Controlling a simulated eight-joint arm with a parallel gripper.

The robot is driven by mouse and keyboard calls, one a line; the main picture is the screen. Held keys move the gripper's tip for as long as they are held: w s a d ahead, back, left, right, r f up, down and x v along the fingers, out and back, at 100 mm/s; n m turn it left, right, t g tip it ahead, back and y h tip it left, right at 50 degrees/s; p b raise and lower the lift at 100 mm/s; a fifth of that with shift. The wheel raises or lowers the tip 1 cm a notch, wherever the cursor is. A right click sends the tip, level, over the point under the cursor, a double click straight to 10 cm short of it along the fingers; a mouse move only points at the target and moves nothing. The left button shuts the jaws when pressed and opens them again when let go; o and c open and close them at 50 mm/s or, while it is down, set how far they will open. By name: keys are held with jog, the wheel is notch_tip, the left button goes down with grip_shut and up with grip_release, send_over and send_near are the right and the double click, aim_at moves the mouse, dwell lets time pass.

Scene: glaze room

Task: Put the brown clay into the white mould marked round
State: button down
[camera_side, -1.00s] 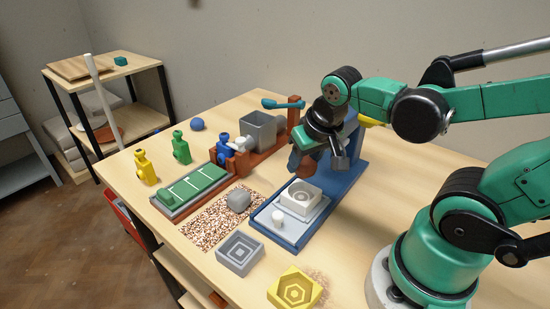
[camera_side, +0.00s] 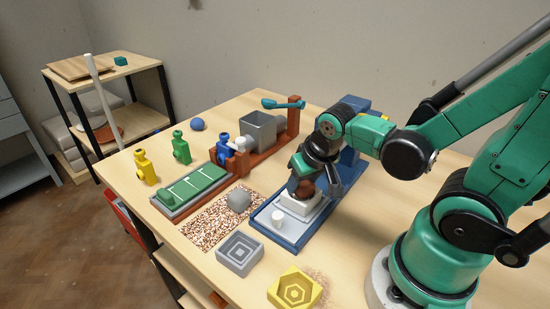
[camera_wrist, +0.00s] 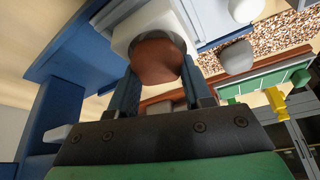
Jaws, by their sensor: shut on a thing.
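The brown clay (camera_side: 305,188) is a rounded lump held between the fingers of my gripper (camera_side: 303,184). In the wrist view, the clay (camera_wrist: 156,62) sits between both fingers. The white mould (camera_side: 297,207) stands on the pale plate of the blue press (camera_side: 290,237); its hollow is now mostly hidden. The white mould also shows behind the clay in the wrist view (camera_wrist: 130,30). The clay is at the mould's top opening; I cannot tell whether it touches the bottom.
A grey square-stepped mould (camera_side: 240,254) and a yellow hexagonal mould (camera_side: 294,288) stand near the front edge. A grey lump (camera_side: 239,201) lies on the speckled patch (camera_side: 212,222). The press column rises behind my gripper.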

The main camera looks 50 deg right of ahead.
jog(key=shift+f, duration=0.2)
jog(key=shift+f, duration=0.15)
jog(key=shift+c, duration=1.8)
grip_release()
jog(key=shift+r, duration=0.45)
jog(key=shift+v, duration=3.55)
jog(key=w+a+n+t+y, duration=0.1)
jog(key=w+n, duration=0.1)
jog(key=w+a+r+n+t, duration=0.1)
jog(key=w+a+n+t, duration=0.1)
jog(key=shift+w+a+r+y, duration=0.2)
jog(key=shift+a+r+y, duration=0.05)
jog(key=shift+y, duration=0.15)
